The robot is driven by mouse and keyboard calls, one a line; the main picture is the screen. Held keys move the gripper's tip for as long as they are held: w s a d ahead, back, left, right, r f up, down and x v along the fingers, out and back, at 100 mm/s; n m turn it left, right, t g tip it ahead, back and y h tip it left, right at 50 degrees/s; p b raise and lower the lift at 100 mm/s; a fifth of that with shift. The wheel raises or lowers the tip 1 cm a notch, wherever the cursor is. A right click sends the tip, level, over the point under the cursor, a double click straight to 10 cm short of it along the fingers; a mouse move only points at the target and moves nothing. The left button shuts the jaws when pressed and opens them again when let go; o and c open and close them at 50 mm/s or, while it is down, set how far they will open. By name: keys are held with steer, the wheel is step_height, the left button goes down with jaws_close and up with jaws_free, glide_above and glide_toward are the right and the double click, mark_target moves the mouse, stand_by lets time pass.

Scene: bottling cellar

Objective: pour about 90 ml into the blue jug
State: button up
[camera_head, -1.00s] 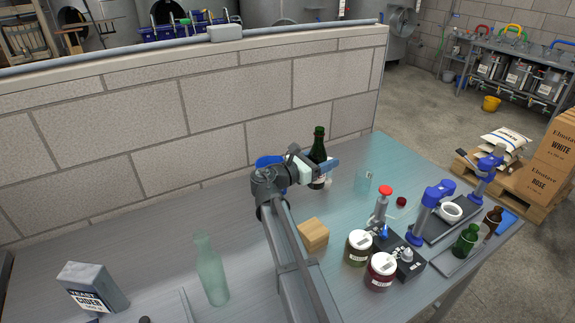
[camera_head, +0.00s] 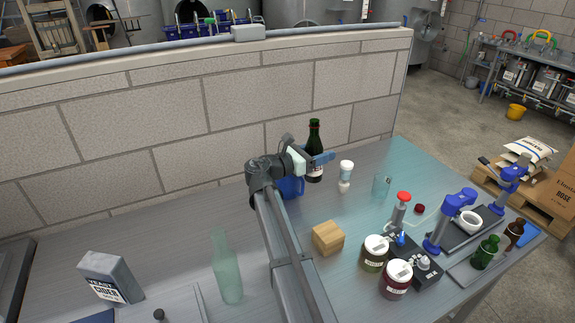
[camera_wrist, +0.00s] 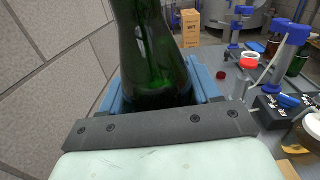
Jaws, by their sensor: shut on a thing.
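My gripper (camera_head: 317,161) is shut on a dark green bottle (camera_head: 314,135), which stands about upright with its neck up and a pale label low down. In the wrist view the bottle (camera_wrist: 150,50) sits between the blue fingers. The blue jug (camera_head: 291,188) is just left of the bottle and partly hidden behind my gripper and wrist. Its opening and contents are hidden. I cannot tell whether the bottle's base touches the table.
A white-capped container (camera_head: 345,176) and a clear glass (camera_head: 381,186) stand right of the bottle. A wooden block (camera_head: 328,238), two lidded jars (camera_head: 375,253) and a clear green bottle (camera_head: 227,270) stand nearer. The block wall (camera_head: 230,110) runs behind the table.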

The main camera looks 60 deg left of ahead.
steer(key=shift+f+n+t, duration=0.4)
steer(key=shift+f+n, duration=1.3)
steer(key=shift+f, duration=0.7)
steer(key=shift+r+n+y, duration=0.4)
steer(key=shift+r+n, duration=0.2)
steer(key=shift+n, duration=0.5)
steer(key=shift+a+f+n+t, duration=0.2)
steer(key=shift+n+t, duration=0.1)
steer(key=shift+n, duration=0.6)
steer(key=shift+d+f+n+y, duration=0.2)
steer(key=shift+d+n+y, duration=0.15)
steer(key=shift+n, duration=0.55)
steer(key=shift+w+d+r+n+t+y, duration=0.15)
steer(key=shift+d+n+y, duration=0.2)
steer(key=shift+n, duration=0.65)
steer(key=shift+w+d+n+t+y, duration=0.15)
steer(key=shift+d+n+y, duration=0.2)
steer(key=shift+n, duration=0.65)
steer(key=shift+f+n, duration=0.2)
steer(key=shift+n, duration=0.2)
steer(key=shift+a+f+n+y, duration=0.1)
steer(key=shift+f+n+y, duration=0.15)
steer(key=shift+n+y, duration=0.65)
steer(key=shift+s+a+r+n, duration=0.1)
steer(key=shift+a+r+n, duration=0.15)
steer(key=shift+n, duration=0.3)
steer(key=shift+s+a+r+n, duration=0.15)
steer(key=shift+r+n, duration=0.15)
steer(key=shift+n, duration=0.25)
